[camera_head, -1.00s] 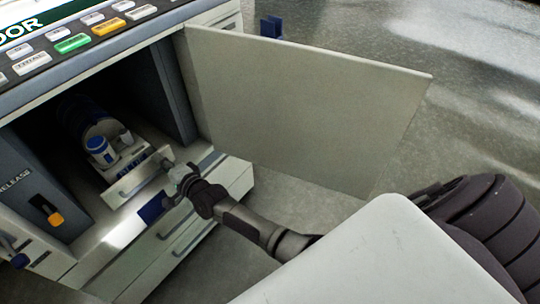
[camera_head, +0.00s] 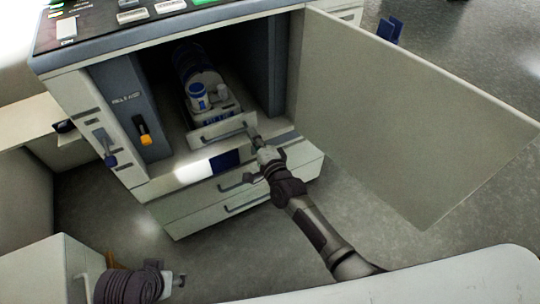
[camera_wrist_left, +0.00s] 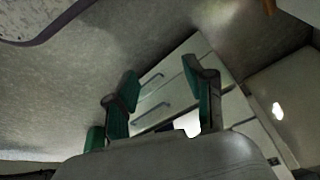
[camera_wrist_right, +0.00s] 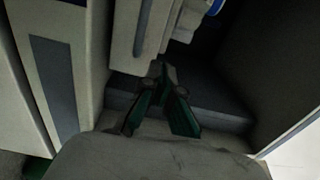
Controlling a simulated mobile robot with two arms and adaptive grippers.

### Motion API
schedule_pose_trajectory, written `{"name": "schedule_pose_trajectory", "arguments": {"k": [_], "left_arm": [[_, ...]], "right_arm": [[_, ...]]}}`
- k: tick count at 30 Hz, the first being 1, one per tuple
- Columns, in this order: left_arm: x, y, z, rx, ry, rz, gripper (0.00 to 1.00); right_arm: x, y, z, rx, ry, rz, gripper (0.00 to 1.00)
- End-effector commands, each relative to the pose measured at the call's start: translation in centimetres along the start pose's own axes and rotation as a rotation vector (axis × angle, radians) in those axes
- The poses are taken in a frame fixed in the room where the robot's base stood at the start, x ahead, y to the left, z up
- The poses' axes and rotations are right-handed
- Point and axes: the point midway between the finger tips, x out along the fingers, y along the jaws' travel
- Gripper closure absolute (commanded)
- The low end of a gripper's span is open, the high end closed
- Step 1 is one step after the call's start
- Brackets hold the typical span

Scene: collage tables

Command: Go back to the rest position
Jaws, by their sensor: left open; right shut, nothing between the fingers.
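My right gripper (camera_head: 258,146) is at the open cabinet of the machine, just right of the handle on a small pull-out tray (camera_head: 208,137). Its fingers are shut and empty; the right wrist view shows them (camera_wrist_right: 163,92) close below the pale tray front (camera_wrist_right: 128,40). I cannot tell if they touch it. My left gripper (camera_head: 178,279) is low at the left of the head view, away from the machine. In the left wrist view its green-padded fingers (camera_wrist_left: 163,100) are wide apart with nothing between them, facing the drawer fronts.
A blue-and-white canister (camera_head: 198,95) sits on the tray inside the cabinet. The cabinet door (camera_head: 420,110) stands open to the right of my right arm. Handled drawers (camera_head: 230,190) are below. An orange-tipped lever (camera_head: 146,137) is at left. Grey floor is clear between the arms.

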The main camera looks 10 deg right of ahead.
Motion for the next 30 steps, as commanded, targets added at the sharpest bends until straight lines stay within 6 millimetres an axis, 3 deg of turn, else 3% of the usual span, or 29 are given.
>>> {"name": "schedule_pose_trajectory", "arguments": {"k": [6,12,23,26,30], "left_arm": [[3.2,0.1,0.4,0.003,-0.021,0.002,0.46],[5.1,0.2,0.9,0.004,-0.029,0.004,0.46],[5.7,0.2,1.1,0.005,-0.031,0.004,0.46],[5.7,0.2,1.1,0.005,-0.031,0.004,0.46],[5.7,0.2,1.1,0.005,-0.031,0.004,0.46]], "right_arm": [[-4.2,-0.1,0.0,0.0,-0.001,0.002,1.0],[-7.0,0.1,0.0,0.0,-0.001,0.003,1.0],[-8.1,0.4,0.2,-0.024,-0.01,0.021,1.0],[-9.3,1.7,0.7,-0.128,-0.049,0.101,1.0],[-13.4,5.3,1.3,-0.425,-0.179,0.323,1.0]]}}
